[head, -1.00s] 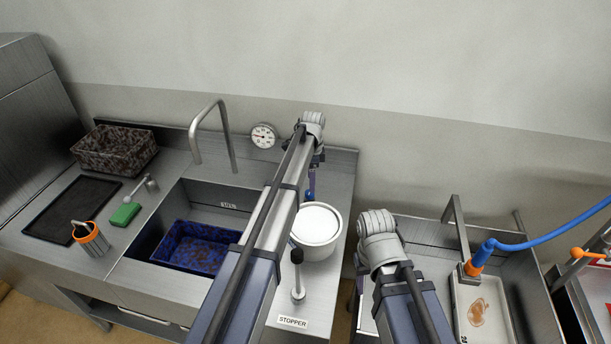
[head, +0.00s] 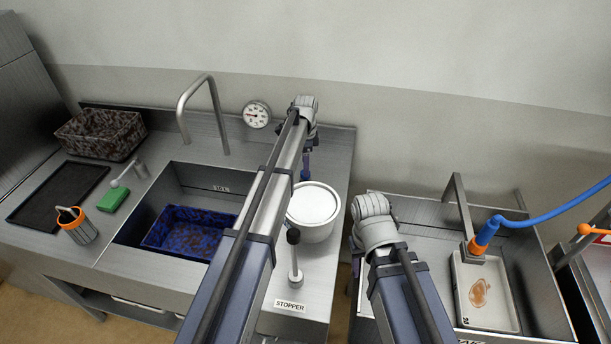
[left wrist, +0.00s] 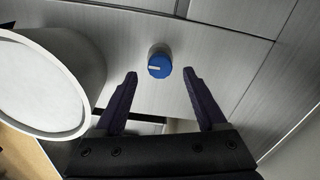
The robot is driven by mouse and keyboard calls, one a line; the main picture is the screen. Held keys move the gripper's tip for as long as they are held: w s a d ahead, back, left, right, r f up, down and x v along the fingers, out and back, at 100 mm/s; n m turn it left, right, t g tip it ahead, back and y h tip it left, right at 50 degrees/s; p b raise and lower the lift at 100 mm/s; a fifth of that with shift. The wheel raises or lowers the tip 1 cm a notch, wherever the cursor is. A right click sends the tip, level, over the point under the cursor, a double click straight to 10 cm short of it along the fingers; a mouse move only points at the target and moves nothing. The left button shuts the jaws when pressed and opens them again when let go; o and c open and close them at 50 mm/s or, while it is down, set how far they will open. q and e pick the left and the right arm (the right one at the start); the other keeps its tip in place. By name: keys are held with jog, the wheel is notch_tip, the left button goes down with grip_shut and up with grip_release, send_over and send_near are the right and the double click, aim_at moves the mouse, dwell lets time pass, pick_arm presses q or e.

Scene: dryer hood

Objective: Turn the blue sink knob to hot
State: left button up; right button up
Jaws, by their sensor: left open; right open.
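The blue sink knob (left wrist: 159,65) stands on the steel surface in the left wrist view, with a short white mark on its left part. I cannot make it out clearly in the head view. My left gripper (left wrist: 160,73) is open, its two dark fingers pointing toward the knob, one on either side of it in the picture. Contact is not visible. In the head view the left gripper (head: 306,166) hangs below the wrist at the back right of the sink counter, mostly hidden by the arm. My right arm shows at the centre right, but its gripper is hidden.
A white pot (head: 314,206) stands close to the left gripper; it also shows in the left wrist view (left wrist: 45,85). A stopper lever (head: 294,258) rises in front of it. The sink holds a blue speckled tray (head: 188,232). A faucet (head: 212,112) and round gauge (head: 257,114) are behind.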

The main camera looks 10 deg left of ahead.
pick_arm(q)
jog(key=shift+f+b, duration=1.05)
jog(key=shift+f, duration=0.5)
pick_arm(e)
notch_tip(320, 180, down, 3)
pick_arm(q)
grip_shut()
